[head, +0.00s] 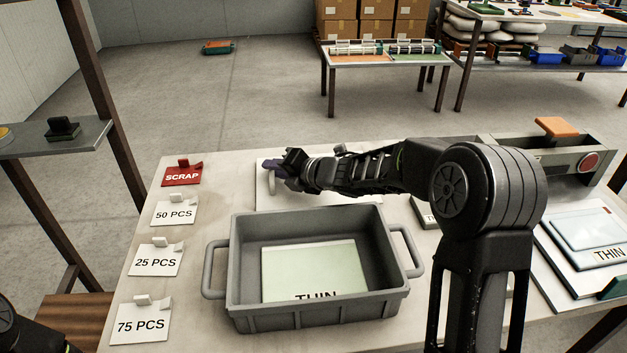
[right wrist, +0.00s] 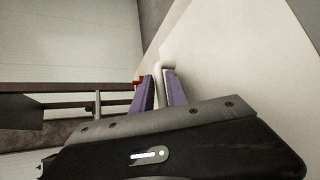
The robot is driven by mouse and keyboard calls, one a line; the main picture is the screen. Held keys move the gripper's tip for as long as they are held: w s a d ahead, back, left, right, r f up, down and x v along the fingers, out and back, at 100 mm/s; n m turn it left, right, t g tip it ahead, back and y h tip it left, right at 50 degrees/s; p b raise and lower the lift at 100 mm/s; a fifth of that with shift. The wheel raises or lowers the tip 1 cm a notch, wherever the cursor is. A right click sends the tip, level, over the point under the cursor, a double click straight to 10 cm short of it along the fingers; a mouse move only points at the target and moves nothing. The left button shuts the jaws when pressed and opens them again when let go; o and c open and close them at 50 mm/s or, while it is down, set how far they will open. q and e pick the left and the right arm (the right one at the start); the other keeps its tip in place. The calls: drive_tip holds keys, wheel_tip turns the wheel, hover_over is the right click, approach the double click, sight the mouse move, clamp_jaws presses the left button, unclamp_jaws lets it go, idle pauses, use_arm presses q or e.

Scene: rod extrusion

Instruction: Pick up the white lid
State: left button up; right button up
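The white lid (head: 262,197) is a flat white panel behind the grey bin, partly hidden by my right arm in the head view. In the right wrist view the lid (right wrist: 235,75) is a broad pale surface with a rounded white handle (right wrist: 167,66). My right gripper (head: 275,170) is over the lid's left part. Its purple fingers (right wrist: 161,92) stand on both sides of the handle, and the narrow gap between them looks filled by it. Whether the lid is clear of the table cannot be told. My left gripper is out of view.
A grey bin (head: 232,262) with side handles holds a pale sheet marked THIN (head: 308,270). Label cards line the table's left edge, among them a red SCRAP card (head: 182,176). Another THIN stack (head: 590,235) and a machine with a red button (head: 591,161) are at the right.

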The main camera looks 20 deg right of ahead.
clamp_jaws()
idle(1.5)
